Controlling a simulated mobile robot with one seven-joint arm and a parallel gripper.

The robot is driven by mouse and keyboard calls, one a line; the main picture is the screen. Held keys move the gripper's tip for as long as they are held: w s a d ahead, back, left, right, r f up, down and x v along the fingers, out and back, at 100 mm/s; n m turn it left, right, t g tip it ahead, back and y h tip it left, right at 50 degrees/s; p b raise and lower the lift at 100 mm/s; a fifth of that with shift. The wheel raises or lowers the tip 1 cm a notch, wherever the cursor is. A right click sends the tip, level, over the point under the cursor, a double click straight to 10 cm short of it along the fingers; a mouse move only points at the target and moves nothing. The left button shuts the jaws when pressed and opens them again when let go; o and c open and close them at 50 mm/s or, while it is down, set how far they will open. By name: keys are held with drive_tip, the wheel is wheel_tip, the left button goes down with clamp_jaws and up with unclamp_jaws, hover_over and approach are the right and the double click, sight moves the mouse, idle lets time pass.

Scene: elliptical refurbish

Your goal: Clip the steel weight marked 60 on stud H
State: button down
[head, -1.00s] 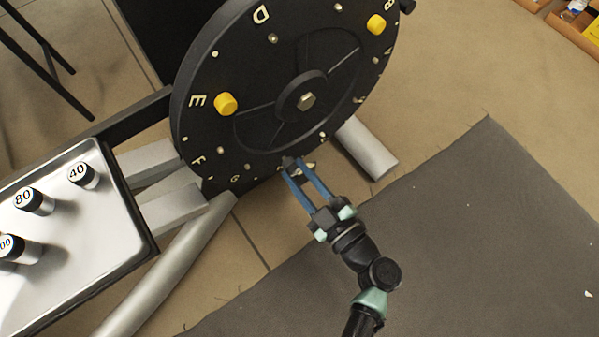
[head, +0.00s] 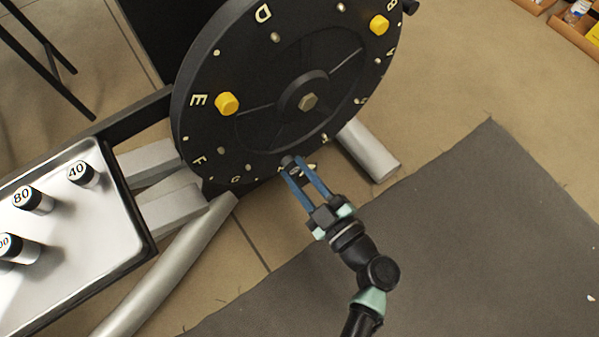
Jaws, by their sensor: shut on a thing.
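My gripper (head: 303,168) is at the lower rim of the black wheel (head: 245,65), with its blue fingers shut on a small, dark-sided weight (head: 288,160). The fingers largely cover the weight, and I cannot read its mark. The weight is at the wheel's face or very close to it; I cannot tell whether it touches. Letters D, E, F and G run around the rim. The spot after G, where H would be, is behind my fingers, and its stud is hidden.
A white tray (head: 105,215) at the left holds weights marked 80 (head: 35,202) and 40 (head: 84,174), and one cut off by the edge. Yellow knobs (head: 227,104) sit on the wheel. A grey tube (head: 368,150) lies below. The dark mat (head: 450,240) is clear.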

drive_tip(key=shift+w+a, duration=0.1)
drive_tip(key=shift+w, duration=0.05)
drive_tip(key=c, duration=0.5)
unclamp_jaws()
drive_tip(key=shift+c, duration=0.2)
drive_tip(key=p+v, duration=0.4)
drive_tip(key=v, duration=0.9)
